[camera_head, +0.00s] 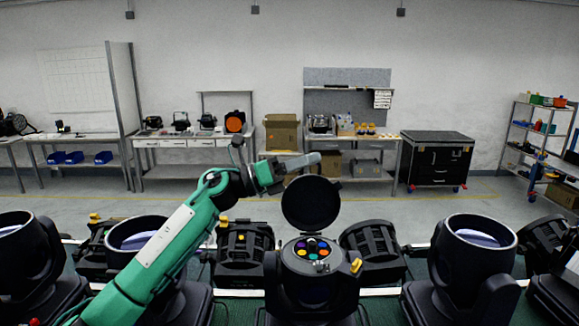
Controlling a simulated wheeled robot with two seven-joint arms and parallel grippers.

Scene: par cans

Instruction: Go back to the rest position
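My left arm comes in from the lower left, green with black joints. Its gripper (300,162) is held up in the air, pointing right, just above and left of a raised round black lid (311,203). The fingers show edge-on, so I cannot tell if they are open or shut. I see nothing clearly held in them. Under the lid stands an open par can (308,278) with several coloured lenses (312,249) showing in its top. My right gripper is not in view.
Other stage lights stand in a row on both sides, such as a par can (473,240) at right and one (135,233) behind my arm. Workbenches (165,141), a black case (437,160) and a shelf (540,135) line the back. The floor between is clear.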

